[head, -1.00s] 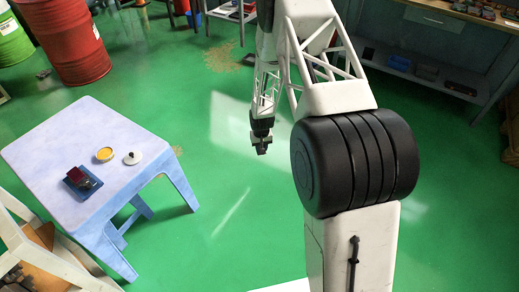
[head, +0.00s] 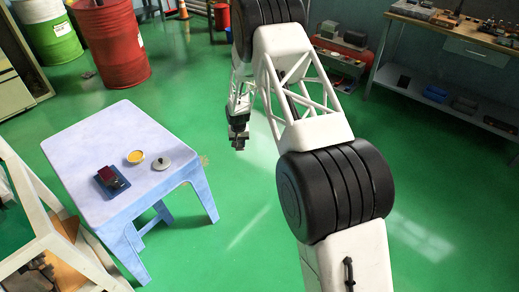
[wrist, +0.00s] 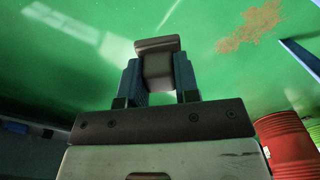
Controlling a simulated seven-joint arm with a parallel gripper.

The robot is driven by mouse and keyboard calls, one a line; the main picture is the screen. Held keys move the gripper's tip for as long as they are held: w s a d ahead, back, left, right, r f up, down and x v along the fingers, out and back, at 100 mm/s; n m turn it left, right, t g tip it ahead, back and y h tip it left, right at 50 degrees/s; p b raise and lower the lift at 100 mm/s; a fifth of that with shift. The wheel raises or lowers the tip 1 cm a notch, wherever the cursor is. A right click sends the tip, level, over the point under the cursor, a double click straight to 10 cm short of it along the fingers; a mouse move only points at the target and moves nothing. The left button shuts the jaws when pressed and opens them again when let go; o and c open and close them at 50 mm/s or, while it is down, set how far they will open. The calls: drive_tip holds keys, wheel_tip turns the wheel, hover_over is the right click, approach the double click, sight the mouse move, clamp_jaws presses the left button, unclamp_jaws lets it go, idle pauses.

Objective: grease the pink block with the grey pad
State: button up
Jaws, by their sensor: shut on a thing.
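My gripper (head: 238,143) hangs over the green floor, to the right of the light-blue table and apart from it. In the wrist view its two fingers (wrist: 160,82) are shut on a grey pad (wrist: 158,66) with a wider plate at its end. The pink block (head: 116,176), dark pinkish-red in this light, sits on a dark blue-grey base (head: 101,181) on the table. An open round tin with yellow contents (head: 136,157), seemingly the grease, stands to its right. The wrist view does not show the block or the tin.
The light-blue table (head: 95,143) has clear top around its few items. A pale lid with a dark knob (head: 161,165) lies right of the tin. A wooden-and-white stand (head: 45,222) is close at the table's left. A red drum (head: 111,45) stands behind.

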drive_tip(key=a+r, duration=0.1)
drive_tip(key=a, duration=0.8)
drive_tip(key=a+r, duration=0.2)
drive_tip(key=a, duration=0.6)
drive_tip(key=a+r, duration=0.2)
drive_tip(key=a, duration=0.7)
drive_tip(key=shift+w+a+r, duration=0.1)
drive_tip(key=shift+w+a, duration=0.25)
approach(136, 157)
drive_tip(key=shift+w+a+r, duration=0.15)
drive_tip(key=shift+a+r, duration=0.05)
drive_tip(key=shift+f, duration=0.15)
drive_tip(key=shift+f, duration=2.8)
drive_tip(key=shift+f, duration=0.5)
drive_tip(key=shift+d+r, duration=0.1)
drive_tip(key=shift+r, duration=0.05)
wheel_tip(136, 157, up, 7)
